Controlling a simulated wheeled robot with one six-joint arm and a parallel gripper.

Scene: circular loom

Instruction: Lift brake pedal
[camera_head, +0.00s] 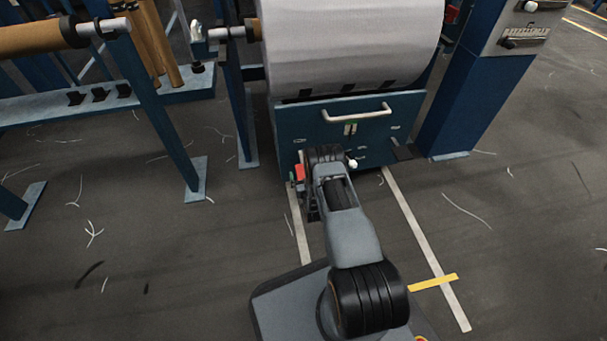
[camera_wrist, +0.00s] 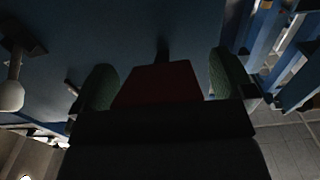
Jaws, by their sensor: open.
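The brake pedal appears as a red block (camera_head: 299,172) low on the left of the blue loom panel in the head view. It is a dark red block in the wrist view (camera_wrist: 158,84), with a dark stem behind it. My gripper (camera_wrist: 161,79) is open, with one green finger on each side of the red block. The left finger looks very close to the block, and a narrow gap shows at the right; I cannot tell whether either touches. In the head view my arm hides most of the gripper.
A white knob (camera_head: 352,163) sticks out of the panel (camera_head: 350,125) right of the pedal; it also shows in the wrist view (camera_wrist: 10,95). A handle (camera_head: 343,114) crosses above, under the white fabric roll (camera_head: 352,40). Blue posts stand either side. The floor in front has thread scraps.

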